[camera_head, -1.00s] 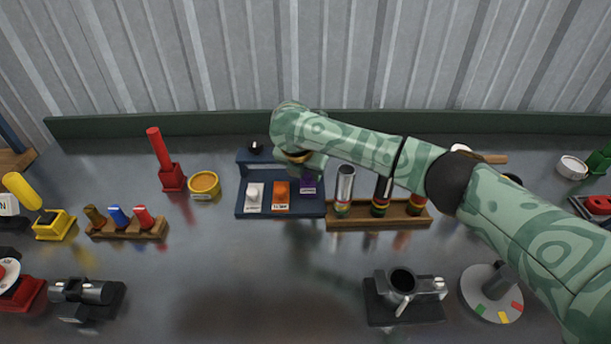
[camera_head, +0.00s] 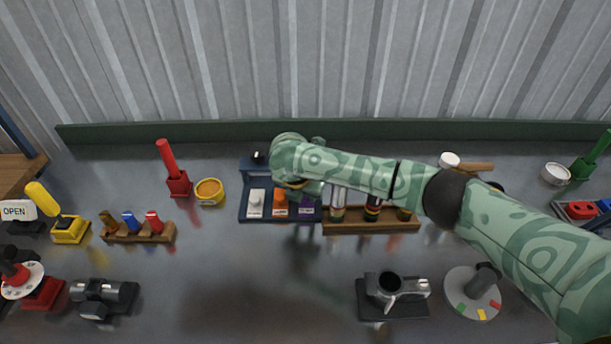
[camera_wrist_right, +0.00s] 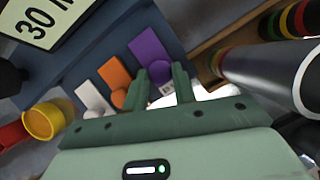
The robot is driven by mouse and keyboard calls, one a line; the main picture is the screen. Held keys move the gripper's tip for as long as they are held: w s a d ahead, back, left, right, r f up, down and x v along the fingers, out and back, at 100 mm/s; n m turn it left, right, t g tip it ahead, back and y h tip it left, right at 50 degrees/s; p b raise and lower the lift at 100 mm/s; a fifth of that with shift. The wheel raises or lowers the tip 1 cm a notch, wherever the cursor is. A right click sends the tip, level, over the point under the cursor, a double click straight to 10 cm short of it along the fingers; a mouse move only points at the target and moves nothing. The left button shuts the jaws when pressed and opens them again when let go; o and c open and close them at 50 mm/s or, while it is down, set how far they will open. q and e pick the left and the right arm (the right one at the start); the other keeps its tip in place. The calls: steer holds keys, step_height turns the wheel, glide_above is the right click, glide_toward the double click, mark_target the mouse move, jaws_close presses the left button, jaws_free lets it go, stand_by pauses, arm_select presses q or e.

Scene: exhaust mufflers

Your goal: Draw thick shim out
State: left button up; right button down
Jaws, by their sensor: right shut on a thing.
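A blue rack (camera_head: 250,168) stands at the back middle of the bench. It holds a white shim (camera_head: 256,200), an orange shim (camera_head: 280,203) and a purple shim (camera_head: 308,208) side by side. In the right wrist view the purple shim (camera_wrist_right: 148,48) lies at my right gripper (camera_wrist_right: 164,82), whose fingers close around its near end, with a pale label between them. The orange shim (camera_wrist_right: 114,72) and white shim (camera_wrist_right: 90,97) are just left of the fingers. In the head view my right arm hides the gripper tips. I cannot read which shim is thick. My left gripper is out of view.
A wooden rack (camera_head: 350,227) with metal tubes and coloured rings stands close right of the blue rack; a tube (camera_wrist_right: 270,75) is near the gripper. A yellow cup (camera_head: 209,192) stands to the left.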

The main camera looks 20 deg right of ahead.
steer(key=shift+s+a+f, duration=0.1)
steer(key=shift+s+f, duration=0.05)
steer(key=c, duration=1.4)
jaws_free()
steer(key=shift+s, duration=0.2)
steer(key=shift+r, duration=0.4)
steer(key=p+v, duration=0.7)
steer(key=v, duration=0.8)
steer(key=shift+a+r+p, duration=0.15)
steer(key=shift+r+p, duration=0.2)
steer(key=shift+p, duration=0.05)
